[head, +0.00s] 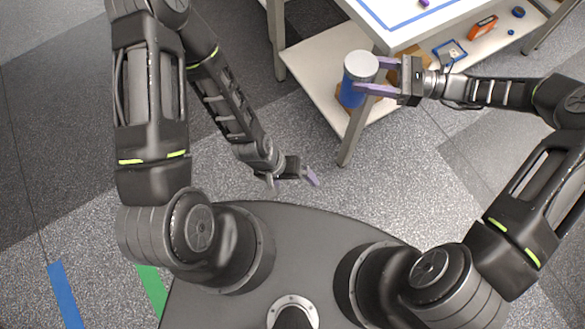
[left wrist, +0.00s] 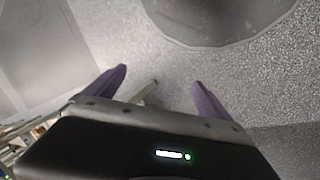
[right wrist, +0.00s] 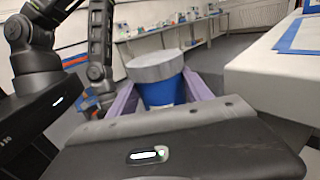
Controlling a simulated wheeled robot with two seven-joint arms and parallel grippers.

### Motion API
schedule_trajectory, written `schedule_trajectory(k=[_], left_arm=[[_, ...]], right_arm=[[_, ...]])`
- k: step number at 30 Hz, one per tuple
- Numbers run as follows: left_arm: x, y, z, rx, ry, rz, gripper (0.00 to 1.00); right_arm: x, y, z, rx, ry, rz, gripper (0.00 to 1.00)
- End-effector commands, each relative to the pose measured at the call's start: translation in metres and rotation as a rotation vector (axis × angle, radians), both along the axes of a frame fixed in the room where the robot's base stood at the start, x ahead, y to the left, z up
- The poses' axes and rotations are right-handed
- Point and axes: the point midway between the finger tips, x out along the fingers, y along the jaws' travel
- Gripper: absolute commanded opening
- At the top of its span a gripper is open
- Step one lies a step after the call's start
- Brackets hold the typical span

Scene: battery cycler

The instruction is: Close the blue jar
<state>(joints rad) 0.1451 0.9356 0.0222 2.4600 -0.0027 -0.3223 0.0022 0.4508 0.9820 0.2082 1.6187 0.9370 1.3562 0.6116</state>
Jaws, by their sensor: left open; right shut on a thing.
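The blue jar (head: 352,92) has a light grey lid (head: 362,65) on its top in the head view. My right gripper (head: 374,78) is shut on the jar, with its purple fingers on either side near the top. In the right wrist view the jar's blue body (right wrist: 163,92) stands between the fingers, with the wide grey lid (right wrist: 155,66) above it. Whether the lid is fully seated cannot be told. My left gripper (head: 312,177) is open and empty, low over the floor near my base. Its spread purple fingers also show in the left wrist view (left wrist: 158,83).
A white table (head: 465,18) with blue outlines is at the upper right. Its lower shelf (head: 490,45) holds an orange tool (head: 482,27), a blue-framed item (head: 449,52) and a blue roll (head: 518,12). A table leg (head: 352,140) stands below the jar. Floor between the arms is clear.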

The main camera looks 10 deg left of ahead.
Motion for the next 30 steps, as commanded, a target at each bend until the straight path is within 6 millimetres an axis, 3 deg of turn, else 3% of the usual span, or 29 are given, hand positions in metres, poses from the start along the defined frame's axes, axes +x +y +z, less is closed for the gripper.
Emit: schedule_trajectory(k=[1,4,17,23,30], left_arm=[[-0.010,-0.002,0.000,-0.005,0.011,0.003,0.94],[-0.017,-0.003,0.000,-0.007,0.015,0.006,0.94],[-0.017,-0.002,0.001,-0.007,0.014,0.005,0.94],[-0.016,-0.002,0.001,-0.007,0.014,0.005,0.94],[-0.016,-0.002,0.000,-0.007,0.014,0.005,0.94]], right_arm=[[0.000,0.000,0.001,0.001,-0.001,0.000,0.00],[0.000,0.000,0.001,0.001,-0.001,0.000,0.00],[0.001,-0.008,0.003,0.001,0.000,-0.035,0.00],[0.002,-0.047,0.012,0.000,0.002,-0.197,0.00],[-0.007,-0.117,0.021,-0.001,0.004,-0.516,0.00]])
